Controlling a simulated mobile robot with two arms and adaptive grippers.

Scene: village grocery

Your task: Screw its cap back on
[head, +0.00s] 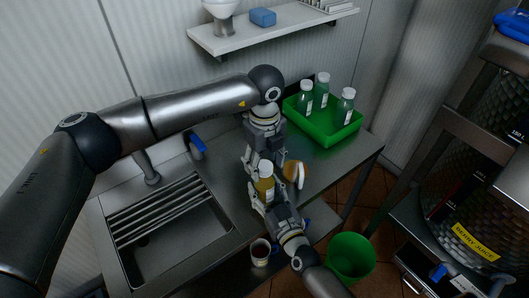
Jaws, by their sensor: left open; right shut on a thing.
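My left gripper (264,160) is open and points down just above and behind the bottle top. Its fingers partly merge with the bottle in this view, and contact cannot be told.
A green tray (325,143) with three white-capped bottles stands at the back right. An orange and white object (294,173) is right of the grippers. A sink (165,245) lies left, a cup (260,252) low in front, a green bin (350,257) at right.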

